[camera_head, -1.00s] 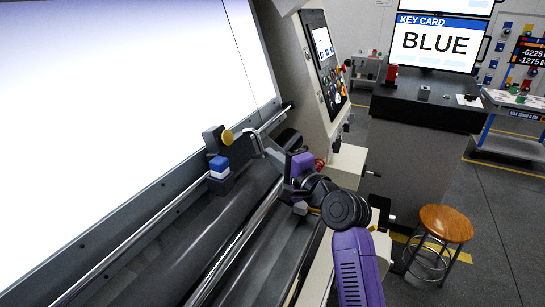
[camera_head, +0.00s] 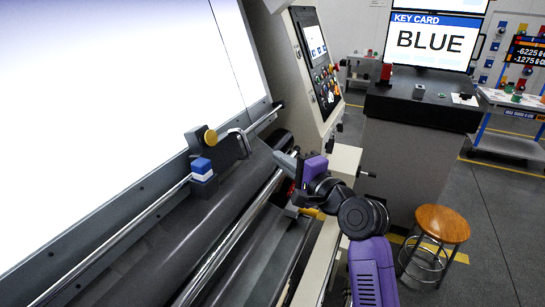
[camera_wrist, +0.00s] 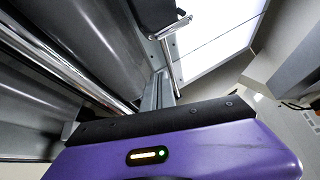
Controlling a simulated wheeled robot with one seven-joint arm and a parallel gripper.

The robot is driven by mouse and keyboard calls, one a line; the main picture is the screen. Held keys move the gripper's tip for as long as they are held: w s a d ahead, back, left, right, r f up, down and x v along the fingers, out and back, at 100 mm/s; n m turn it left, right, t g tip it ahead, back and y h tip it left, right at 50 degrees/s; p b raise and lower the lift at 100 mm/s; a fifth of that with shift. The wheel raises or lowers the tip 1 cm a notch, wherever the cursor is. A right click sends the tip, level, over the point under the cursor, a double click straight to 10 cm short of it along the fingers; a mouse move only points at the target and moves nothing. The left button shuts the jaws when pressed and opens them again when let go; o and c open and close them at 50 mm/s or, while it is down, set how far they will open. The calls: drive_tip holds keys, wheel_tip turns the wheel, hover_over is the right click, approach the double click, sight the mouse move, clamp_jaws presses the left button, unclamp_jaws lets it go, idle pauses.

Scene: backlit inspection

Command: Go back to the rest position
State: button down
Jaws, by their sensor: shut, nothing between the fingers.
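My gripper (camera_head: 284,158) is in the middle of the head view, at the end of my purple and black arm. Its grey fingers point up and left toward the machine's bright panel, are shut and hold nothing. In the wrist view, the closed fingers (camera_wrist: 162,90) reach up beyond the purple gripper body.
The machine's bright panel (camera_head: 120,90) fills the upper left. Steel bars (camera_head: 225,250) run beneath the arm. A control panel (camera_head: 318,62) stands behind. A dark cabinet (camera_head: 415,150) with a screen reading BLUE (camera_head: 430,40) and a wooden stool (camera_head: 442,224) are at right.

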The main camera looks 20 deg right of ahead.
drive_tip(key=s+d+r+n+t+h, duration=0.3)
drive_tip(key=s+d, duration=0.2)
drive_tip(key=s, duration=0.2)
drive_tip(key=s+a+f+n+g, duration=0.1)
drive_tip(key=s+f+n, duration=0.3)
drive_tip(key=s, duration=1.1)
drive_tip(key=s+a+f+n+g+h, duration=0.1)
drive_tip(key=s+a+f+n+g, duration=0.1)
drive_tip(key=s+f, duration=0.7)
drive_tip(key=s+a+f+n+g, duration=0.2)
drive_tip(key=s+a+f+n, duration=0.2)
drive_tip(key=s, duration=1.6)
wheel_tip(320, 180, down, 3)
drive_tip(key=n, duration=0.2)
drive_tip(key=shift+s+n+h+b, duration=0.3)
drive_tip(key=shift+b, duration=0.05)
